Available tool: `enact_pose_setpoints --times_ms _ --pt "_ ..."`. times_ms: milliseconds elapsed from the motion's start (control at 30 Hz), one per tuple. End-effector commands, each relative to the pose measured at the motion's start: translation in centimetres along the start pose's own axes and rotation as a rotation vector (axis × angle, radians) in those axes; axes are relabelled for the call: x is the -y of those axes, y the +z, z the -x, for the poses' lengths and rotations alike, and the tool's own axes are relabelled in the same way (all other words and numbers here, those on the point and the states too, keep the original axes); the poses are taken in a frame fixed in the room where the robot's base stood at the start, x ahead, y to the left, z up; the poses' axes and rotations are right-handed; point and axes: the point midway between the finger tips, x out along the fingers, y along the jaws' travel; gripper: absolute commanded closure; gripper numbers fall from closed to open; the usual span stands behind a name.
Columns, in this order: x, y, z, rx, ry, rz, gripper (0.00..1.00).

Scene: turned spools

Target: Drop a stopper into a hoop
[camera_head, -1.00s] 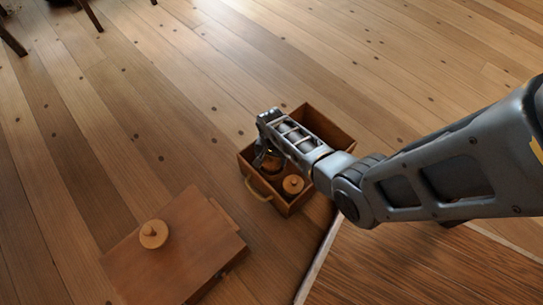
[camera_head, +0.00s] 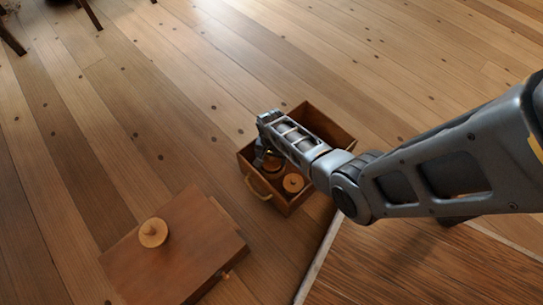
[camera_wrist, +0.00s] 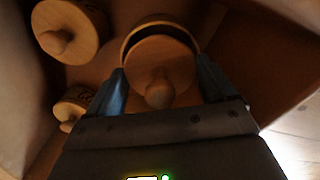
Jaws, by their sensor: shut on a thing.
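My gripper (camera_wrist: 161,88) is shut on a wooden stopper (camera_wrist: 160,72) with a round top and a small knob, one finger on each side. A dark, pale-edged curved band, perhaps the hoop (camera_wrist: 160,22), shows just beyond the held stopper in the wrist view. I cannot tell whether the stopper is inside it or above it. Two more knobbed wooden stoppers, one at upper left (camera_wrist: 68,30) and one lower (camera_wrist: 74,106), are apart from my gripper. In the head view my gripper (camera_head: 264,160) is inside an open wooden box, and one stopper (camera_head: 293,183) shows there.
The wooden box (camera_head: 268,199) has a rope-like handle (camera_head: 260,192) and walls close around my gripper. A flat wooden lid (camera_head: 195,225) with a round knob (camera_head: 153,233) lies at lower left. A wooden platform (camera_head: 400,265) is at lower right.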

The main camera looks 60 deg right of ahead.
Motion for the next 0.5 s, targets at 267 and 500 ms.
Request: enact_pose_setpoints --times_ms 267,500 --pt "0.03 -0.02 0.02 -0.001 0.0 0.0 0.49" --pt "0.02 -0.02 0.02 0.0 0.0 0.0 0.0"
